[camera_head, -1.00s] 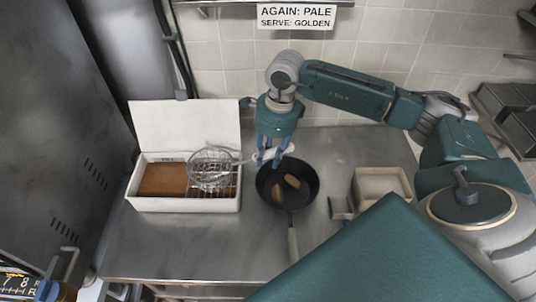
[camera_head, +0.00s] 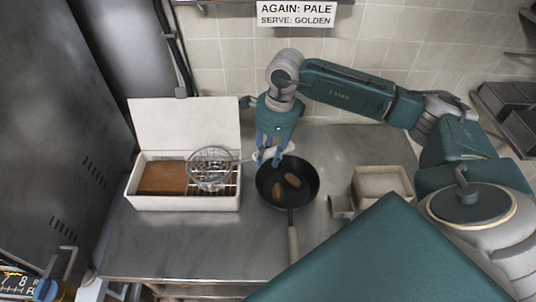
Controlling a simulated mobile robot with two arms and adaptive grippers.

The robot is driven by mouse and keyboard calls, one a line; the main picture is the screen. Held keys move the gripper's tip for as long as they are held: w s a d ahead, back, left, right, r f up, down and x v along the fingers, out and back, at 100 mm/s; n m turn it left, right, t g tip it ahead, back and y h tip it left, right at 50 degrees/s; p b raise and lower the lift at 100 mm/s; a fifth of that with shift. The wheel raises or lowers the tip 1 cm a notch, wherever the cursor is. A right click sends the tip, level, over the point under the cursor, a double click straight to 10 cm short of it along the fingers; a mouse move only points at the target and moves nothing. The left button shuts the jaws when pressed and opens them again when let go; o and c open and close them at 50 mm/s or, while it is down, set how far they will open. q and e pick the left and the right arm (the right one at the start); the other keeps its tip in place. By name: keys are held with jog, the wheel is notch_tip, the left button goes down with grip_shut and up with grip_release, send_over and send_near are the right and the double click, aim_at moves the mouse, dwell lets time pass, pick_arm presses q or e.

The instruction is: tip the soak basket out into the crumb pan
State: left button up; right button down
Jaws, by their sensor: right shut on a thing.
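The soak basket (camera_head: 207,178) is a round wire-mesh basket over the right part of a white open-lidded box (camera_head: 184,204). Its handle reaches right to my right gripper (camera_head: 268,158), which is shut on it. I cannot tell whether the basket touches the box's rack, and its contents are unclear. I cannot tell for sure whether this is the crumb pan. My left gripper is not in view.
The white box holds a brown area (camera_head: 162,178) on its left. A small metal cup (camera_head: 342,207) and a cream tray (camera_head: 383,174) stand right of the pan. The steel counter (camera_head: 190,245) is clear in front. A tiled wall closes the back.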

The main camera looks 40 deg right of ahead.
dwell(0.3)
jog(key=c, duration=1.3)
grip_release()
jog(key=r, duration=0.4)
jog(key=d+r, duration=0.1)
jog(key=r, duration=0.3)
jog(key=s+r, duration=0.1)
jog(key=r, duration=0.3)
jog(key=shift+d, duration=0.15)
jog(key=shift+f, duration=0.1)
